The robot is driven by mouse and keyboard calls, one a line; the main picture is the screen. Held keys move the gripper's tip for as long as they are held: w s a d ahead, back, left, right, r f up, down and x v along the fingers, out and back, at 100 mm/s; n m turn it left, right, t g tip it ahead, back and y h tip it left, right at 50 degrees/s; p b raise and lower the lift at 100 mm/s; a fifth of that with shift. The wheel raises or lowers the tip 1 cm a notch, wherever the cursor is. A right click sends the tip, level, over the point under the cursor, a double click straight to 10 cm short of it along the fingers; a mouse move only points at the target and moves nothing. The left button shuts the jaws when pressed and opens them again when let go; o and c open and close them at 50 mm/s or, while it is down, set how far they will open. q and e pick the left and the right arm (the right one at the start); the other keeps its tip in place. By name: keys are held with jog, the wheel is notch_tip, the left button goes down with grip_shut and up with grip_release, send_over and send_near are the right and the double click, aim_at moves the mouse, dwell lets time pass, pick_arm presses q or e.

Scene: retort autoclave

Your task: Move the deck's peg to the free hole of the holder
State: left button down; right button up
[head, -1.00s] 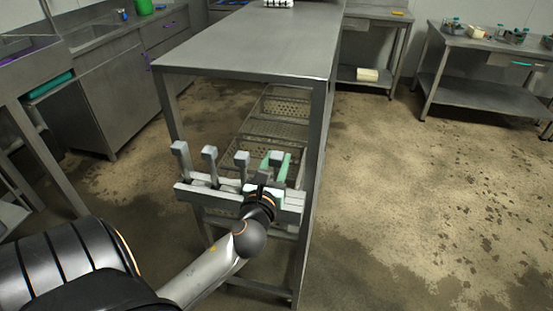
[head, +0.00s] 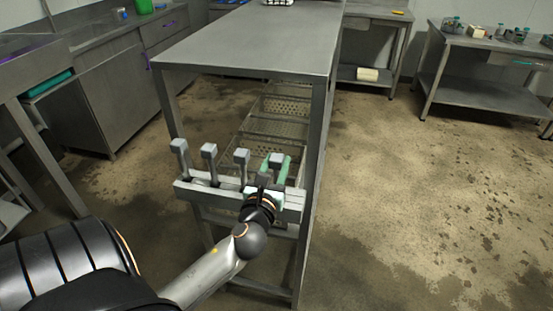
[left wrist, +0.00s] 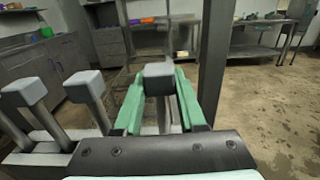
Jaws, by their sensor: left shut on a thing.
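The grey holder (head: 294,201) is a rail at the near end of the steel table, with a row of upright square-headed grey pegs. The peg furthest right (head: 276,158) stands between the green fingers of my left gripper (head: 274,168). In the left wrist view this peg's head (left wrist: 158,76) shows between the two fingers, which are shut on it. Two other pegs (left wrist: 84,86) (left wrist: 24,90) stand to its left there. The peg's lower end and part of the holder are hidden behind my gripper. I cannot make out a free hole. My right gripper is not in view.
The steel table (head: 250,45) rises just behind the holder, with its right leg (head: 311,200) close to my gripper. Perforated trays (head: 275,128) lie on its lower level. Open floor (head: 420,190) lies to the right.

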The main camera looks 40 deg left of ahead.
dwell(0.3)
pick_arm(q)
jog(key=shift+c, duration=2)
grip_release()
jog(key=shift+f, duration=0.15)
jog(key=shift+s+d, duration=0.3)
jog(key=shift+s, duration=0.2)
jog(key=b+v, duration=0.2)
jog(key=v, duration=0.9)
jog(key=shift+s, duration=0.2)
